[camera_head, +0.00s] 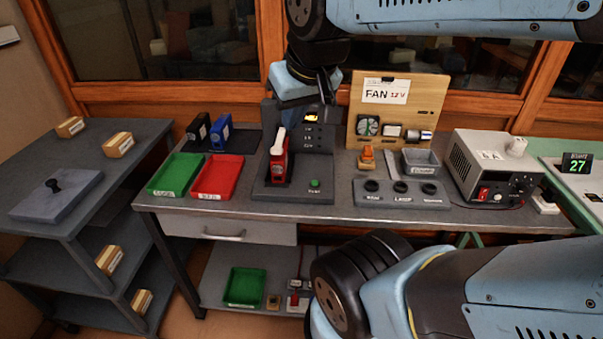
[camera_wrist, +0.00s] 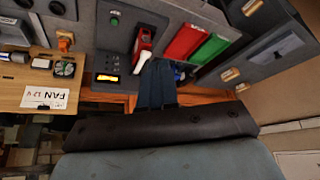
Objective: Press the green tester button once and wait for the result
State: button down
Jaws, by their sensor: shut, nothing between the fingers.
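The green tester button (camera_head: 314,183) is at the front right of the grey tester's base (camera_head: 290,192). It also shows in the wrist view (camera_wrist: 114,20). The tester has a small lit amber display (camera_head: 312,118), too small to read. A red block (camera_head: 279,168) with a white lever or clamp (camera_head: 279,140) on top stands in the tester's left part. My gripper (camera_head: 327,97) is shut and empty, above the back of the tester, well apart from the button. Its dark fingers also show in the wrist view (camera_wrist: 153,66).
Green (camera_head: 175,174) and red (camera_head: 217,177) trays lie left of the tester, with black and blue blocks (camera_head: 220,131) behind. The FAN board (camera_head: 390,100), a switch panel (camera_head: 403,192) and a power supply (camera_head: 490,166) stand to the right. My arm covers the right foreground.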

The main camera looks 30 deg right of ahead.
jog(key=m+g+y, duration=0.2)
jog(key=m+y, duration=0.7)
jog(key=m, duration=0.4)
send_over(318, 182)
notch_tip(318, 182, down, 20)
jog(key=f, duration=0.1)
jog(key=shift+r, duration=0.25)
jog(key=shift+f, duration=0.1)
jog(key=shift+f, duration=4.3)
